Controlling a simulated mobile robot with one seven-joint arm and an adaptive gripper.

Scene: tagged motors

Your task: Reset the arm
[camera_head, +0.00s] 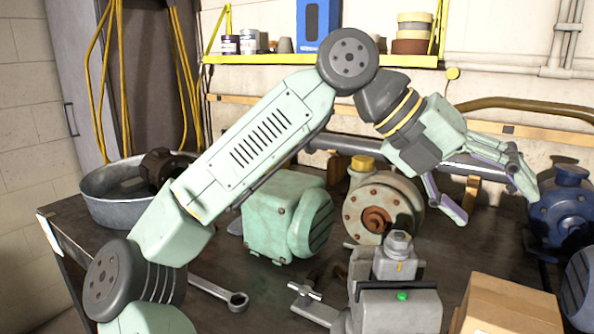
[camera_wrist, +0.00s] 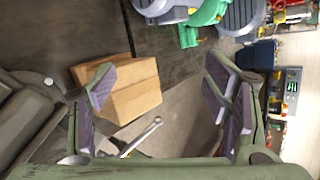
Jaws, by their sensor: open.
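My gripper (camera_head: 487,196) is raised at the right of the head view, above the workbench (camera_head: 262,296), with its fingers spread and nothing between them. My arm reaches across the head view from the lower left, bends at the top and angles down to the right. In the wrist view my gripper (camera_wrist: 165,97) shows two purple-padded fingers set wide apart. A cardboard box (camera_wrist: 135,103) lies beyond and below the left finger there; no contact is visible.
On the bench stand a pale green motor (camera_head: 270,215), a flanged pump (camera_head: 375,208), a grey vise-like machine (camera_head: 395,300), a blue motor (camera_head: 567,207), a wrench (camera_head: 215,292), a metal tub (camera_head: 110,205) and the cardboard box (camera_head: 510,305). A yellow shelf (camera_head: 300,59) runs along the wall behind.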

